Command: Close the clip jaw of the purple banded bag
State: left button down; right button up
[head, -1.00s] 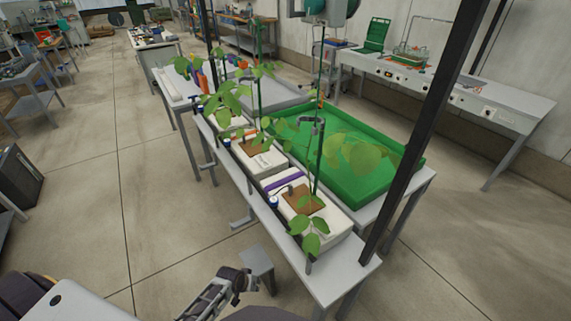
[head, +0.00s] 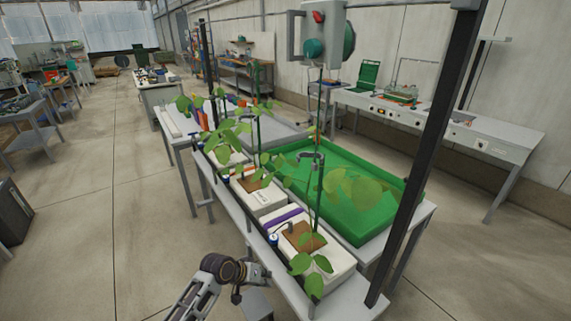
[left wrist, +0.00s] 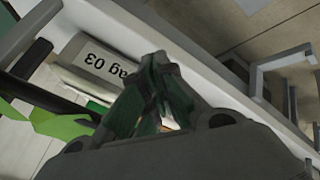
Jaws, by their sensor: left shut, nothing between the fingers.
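The purple banded bag is a white bag (head: 335,262) with a purple band (head: 282,217), nearest to me on the narrow bench. A plant stands in its brown top patch, beside an upright stake. A grey clip-like piece (head: 312,157) sits high on that stake; I cannot tell how its jaw stands. My left gripper (head: 258,273) is low by the bench's near edge, left of the bag and apart from the clip. In the left wrist view its green-grey fingers (left wrist: 155,90) are shut and empty, in front of a white bag labelled "Bag 03" (left wrist: 85,68). My right gripper is not in view.
More white bags with plants (head: 257,195) stand farther along the bench. A green tray (head: 375,215) lies behind them. A dark post (head: 425,150) rises at the bench's right end. Leaves overhang the near bag. The floor left of the bench is clear.

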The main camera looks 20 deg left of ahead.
aim_at(302, 156)
pick_arm(q)
notch_tip(302, 156, up, 11)
jog(key=d+h, duration=0.2)
jog(key=w+a+r+n+t+h, duration=0.1)
jog(key=w+a+r, duration=0.3)
jog(key=r, duration=0.4)
jog(key=w+a+r+n+t+h, duration=0.2)
jog(key=w+r, duration=0.4)
jog(key=r, duration=0.3)
jog(key=w+a+r+n+t+h, duration=0.2)
jog(key=w+a+r+n+t, duration=0.2)
jog(key=r, duration=0.5)
jog(key=shift+w+a, duration=0.95)
jog(key=shift+w, duration=0.05)
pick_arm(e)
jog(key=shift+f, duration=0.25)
pick_arm(q)
jog(key=shift+w+d, duration=0.1)
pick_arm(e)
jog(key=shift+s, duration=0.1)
pick_arm(q)
jog(key=w+d+p, duration=0.3)
jog(key=w+d, duration=0.2)
jog(key=d, duration=0.5)
jog(key=shift+w, duration=0.2)
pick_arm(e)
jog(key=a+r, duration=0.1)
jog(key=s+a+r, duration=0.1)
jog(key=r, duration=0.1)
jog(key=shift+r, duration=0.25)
